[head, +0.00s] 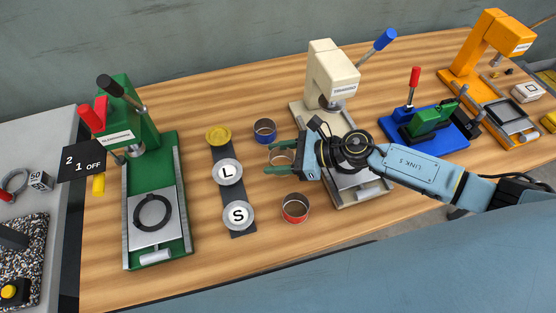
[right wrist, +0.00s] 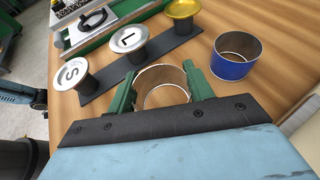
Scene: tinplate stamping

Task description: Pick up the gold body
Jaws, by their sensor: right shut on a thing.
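The gold body (head: 281,157) is an open-topped, thin-walled cylinder standing between the blue body (head: 265,131) and the red body (head: 295,208). My right gripper (head: 280,159) reaches in from the right with its green fingers on either side of the gold body, shut on it. In the right wrist view the gold body (right wrist: 161,77) sits between the two fingertips, partly hidden below by the gripper's dark bar. I cannot tell whether its base touches the table. My left gripper is not in view.
A dark strip (head: 226,187) holds a gold lid (head: 218,136) and silver lids marked L (head: 228,172) and S (head: 238,215). A green press (head: 155,176) stands left; a cream press (head: 333,73) is behind my right arm. Blue (head: 430,132) and orange (head: 487,50) machines stand right.

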